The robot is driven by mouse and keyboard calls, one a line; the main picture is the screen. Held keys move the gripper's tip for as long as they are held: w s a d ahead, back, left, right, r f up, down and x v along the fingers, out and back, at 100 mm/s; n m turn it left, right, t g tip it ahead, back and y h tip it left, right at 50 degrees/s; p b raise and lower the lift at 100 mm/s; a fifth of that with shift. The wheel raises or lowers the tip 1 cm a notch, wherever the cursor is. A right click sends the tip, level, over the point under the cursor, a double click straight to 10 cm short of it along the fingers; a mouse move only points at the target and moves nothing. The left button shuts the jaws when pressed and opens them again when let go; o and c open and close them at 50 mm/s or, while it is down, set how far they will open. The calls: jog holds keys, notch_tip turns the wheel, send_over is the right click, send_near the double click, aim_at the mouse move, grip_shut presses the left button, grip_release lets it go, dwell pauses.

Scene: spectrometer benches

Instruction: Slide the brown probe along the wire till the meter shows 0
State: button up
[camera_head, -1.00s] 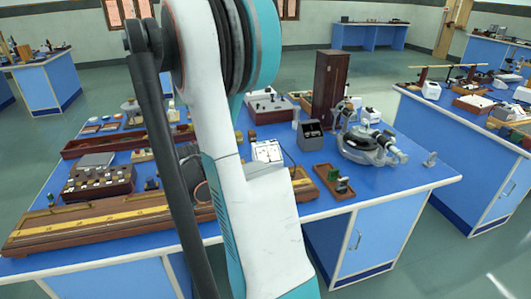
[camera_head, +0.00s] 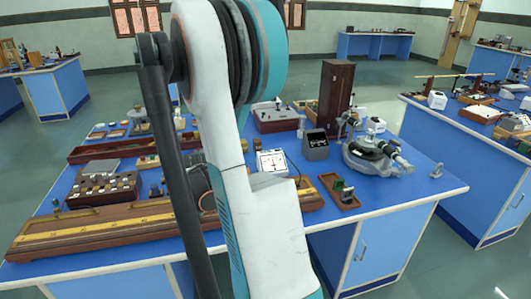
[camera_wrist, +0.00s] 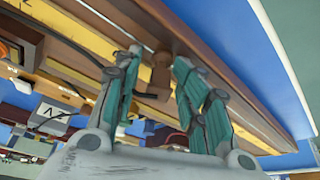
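The brown probe (camera_wrist: 160,72) shows in the wrist view, between the two fingers of my gripper (camera_wrist: 158,62). The fingers are spread on either side of it, with gaps visible, so I see no firm hold. A thin wire (camera_wrist: 98,14) runs along the long wooden board (camera_wrist: 200,42). In the head view the board (camera_head: 95,238) lies along the front of the blue bench, with yellow strips; my arm hides its middle, my gripper and the probe. The white-faced meter (camera_head: 272,163) stands behind the board; its reading is too small to tell.
A box with several plugs (camera_head: 103,188) sits behind the board at left. A grey box (camera_head: 315,145), a small wooden tray (camera_head: 339,191) and a spectrometer (camera_head: 375,155) stand on the right. A tall brown case (camera_head: 334,92) is behind. The bench's front right corner is mostly clear.

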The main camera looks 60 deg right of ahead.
jog(key=shift+r, duration=0.1)
jog(key=shift+r, duration=0.2)
jog(key=v, duration=1.1)
jog(key=shift+s+r, duration=0.15)
jog(key=shift+s, duration=0.05)
jog(key=shift+a, duration=0.1)
